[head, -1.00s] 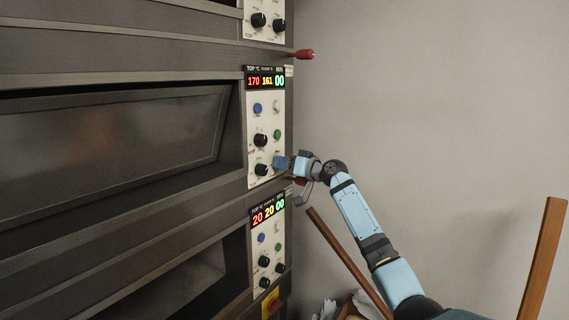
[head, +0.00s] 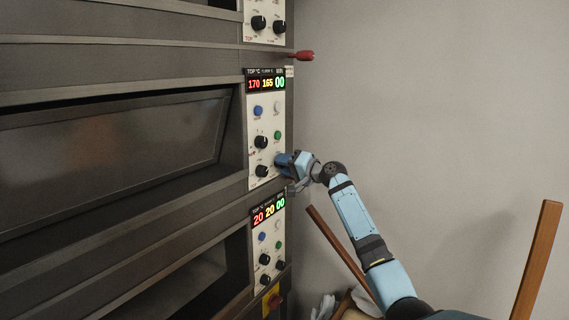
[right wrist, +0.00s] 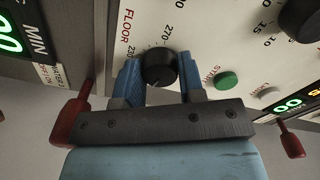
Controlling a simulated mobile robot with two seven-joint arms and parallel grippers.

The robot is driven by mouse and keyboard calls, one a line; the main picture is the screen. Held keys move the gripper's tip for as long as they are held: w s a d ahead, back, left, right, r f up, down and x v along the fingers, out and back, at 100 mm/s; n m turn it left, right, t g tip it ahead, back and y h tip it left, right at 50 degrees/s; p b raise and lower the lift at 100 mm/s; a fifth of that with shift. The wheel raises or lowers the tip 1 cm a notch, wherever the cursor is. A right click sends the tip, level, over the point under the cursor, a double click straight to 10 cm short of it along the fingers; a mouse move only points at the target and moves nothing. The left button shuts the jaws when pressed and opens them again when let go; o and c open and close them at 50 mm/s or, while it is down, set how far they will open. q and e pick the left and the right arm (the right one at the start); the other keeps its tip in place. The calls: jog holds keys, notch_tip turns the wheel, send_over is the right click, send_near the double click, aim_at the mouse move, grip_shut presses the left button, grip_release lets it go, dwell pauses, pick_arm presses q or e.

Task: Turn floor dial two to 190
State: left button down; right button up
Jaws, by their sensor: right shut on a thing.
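Floor dial two is a black knob beside the FLOOR lettering in the right wrist view (right wrist: 158,68), sitting between my two blue fingers. In the head view it is hidden behind my right gripper (head: 281,160), which is shut on it at the right edge of the middle oven's control panel (head: 264,122). That panel's display (head: 266,84) reads 170 in red, 165 in yellow and 00 in green. My left gripper is not in view.
Two other black dials, one upper (head: 261,142) and one lower (head: 261,171), stand left of my fingers. A green button (head: 278,135) is just above. A red handle (head: 304,55) juts out higher up. A similar panel (head: 267,240) is below. Plain wall is at right.

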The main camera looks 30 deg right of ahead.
dwell(0.4)
jog(key=o, duration=0.9)
jog(key=shift+s+d, duration=0.1)
jog(key=b+v, duration=0.3)
jog(key=v, duration=1)
jog(key=shift+s+d, duration=0.1)
jog(key=shift+s, duration=0.2)
jog(key=shift+f, duration=0.1)
